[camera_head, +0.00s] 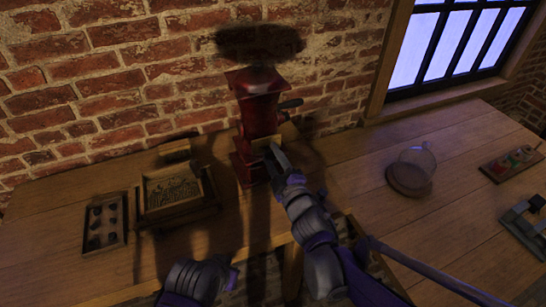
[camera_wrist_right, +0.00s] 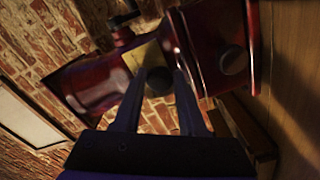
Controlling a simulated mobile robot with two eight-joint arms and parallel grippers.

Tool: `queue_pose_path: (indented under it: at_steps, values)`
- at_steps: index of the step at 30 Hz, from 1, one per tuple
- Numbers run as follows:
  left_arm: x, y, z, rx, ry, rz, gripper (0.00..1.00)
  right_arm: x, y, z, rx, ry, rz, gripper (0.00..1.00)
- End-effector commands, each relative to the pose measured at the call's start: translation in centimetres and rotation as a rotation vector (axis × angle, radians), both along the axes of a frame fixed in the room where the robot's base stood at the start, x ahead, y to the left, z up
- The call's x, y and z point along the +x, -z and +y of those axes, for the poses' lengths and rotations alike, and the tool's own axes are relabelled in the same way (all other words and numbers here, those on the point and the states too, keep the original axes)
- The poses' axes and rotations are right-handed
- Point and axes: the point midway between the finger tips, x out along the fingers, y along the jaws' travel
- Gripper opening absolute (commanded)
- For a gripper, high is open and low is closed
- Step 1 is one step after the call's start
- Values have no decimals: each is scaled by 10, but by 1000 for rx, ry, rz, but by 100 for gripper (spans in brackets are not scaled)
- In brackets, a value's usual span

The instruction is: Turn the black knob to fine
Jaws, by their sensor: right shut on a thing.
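A red grinder (camera_head: 258,110) stands upright on the wooden table against the brick wall. A brass plate (camera_head: 266,144) is on its front; the plate also shows in the right wrist view (camera_wrist_right: 143,54). The black knob (camera_wrist_right: 158,79) sits at this plate, between the fingers of my right gripper (camera_wrist_right: 157,85). My right gripper (camera_head: 273,150) is shut on the knob and hides it in the head view. A second dark round knob (camera_wrist_right: 234,61) is lower on the grinder, clear of the fingers. Only part of my left arm shows at the bottom; its gripper cannot be made out.
A dark crank handle (camera_head: 291,104) sticks out to the grinder's right. A wooden tray (camera_head: 150,210) and a box of small dark pieces (camera_head: 103,224) lie to the left. A glass dome (camera_head: 416,165) stands to the right. The tabletop between grinder and dome is clear.

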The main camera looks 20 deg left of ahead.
Motion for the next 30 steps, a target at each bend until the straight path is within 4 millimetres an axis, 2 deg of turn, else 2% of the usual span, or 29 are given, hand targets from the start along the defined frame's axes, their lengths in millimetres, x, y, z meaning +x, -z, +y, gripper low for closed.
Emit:
queue_pose_path:
  at_steps: [8,9,13,23,26,30]
  values:
    - [0,0,0,0,0,0,0,0,0,0,-1,-1,-1,0]
    - [0,0,0,0,0,0,0,0,0,0,-1,-1,-1,46]
    - [0,0,0,0,0,0,0,0,0,0,-1,0,-1,69]
    - [0,0,0,0,0,0,0,-1,0,-1,0,0,0,70]
    - [0,2,0,0,0,1,0,-8,0,-7,-1,0,-1,70]
    - [-1,6,0,0,0,3,0,-28,1,-21,0,1,0,70]
